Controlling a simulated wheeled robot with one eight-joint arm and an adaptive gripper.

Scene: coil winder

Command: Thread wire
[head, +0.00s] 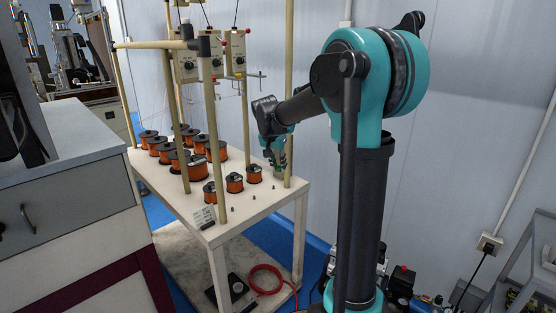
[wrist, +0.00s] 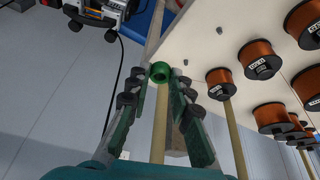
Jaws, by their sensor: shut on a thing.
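My gripper (head: 277,158) hangs above the right part of a white table, near a wooden post. I cannot make out the ring in the head view. Copper wire spools (head: 197,168) stand in rows on the table; several also show in the wrist view (wrist: 262,60). A separate spool (head: 254,174) stands nearest below my gripper. No wire is clearly visible at my fingertips.
Wooden posts (head: 216,140) rise from the white table (head: 262,200) and carry pale dial boxes (head: 185,65). Small dark pegs stick up at the table's front right. A grey-topped cabinet (head: 70,140) stands at left. A red cable (head: 268,280) lies below the table.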

